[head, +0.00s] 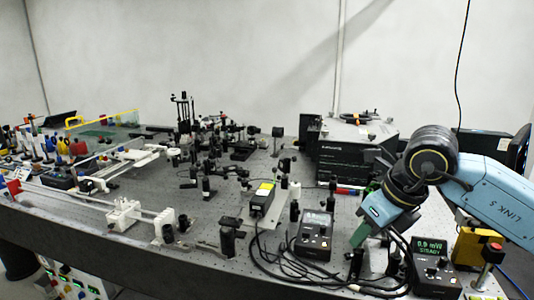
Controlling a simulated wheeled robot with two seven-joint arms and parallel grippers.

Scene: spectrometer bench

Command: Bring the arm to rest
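My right arm (490,195), blue and black, comes in from the right edge and bends down over the right part of the bench. My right gripper (360,236) points down and to the left, above the cables between two small meters. Its green tip shows as one narrow piece, so I cannot tell whether the fingers are apart or holding anything. My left gripper is not in view.
The perforated optical bench (215,228) carries many black mounts. A meter (314,236) stands left of the gripper, and a meter reading 0.9 mV, STEADY (432,258) stands right. Black cables (290,272) loop below. A large dark instrument (345,150) stands behind.

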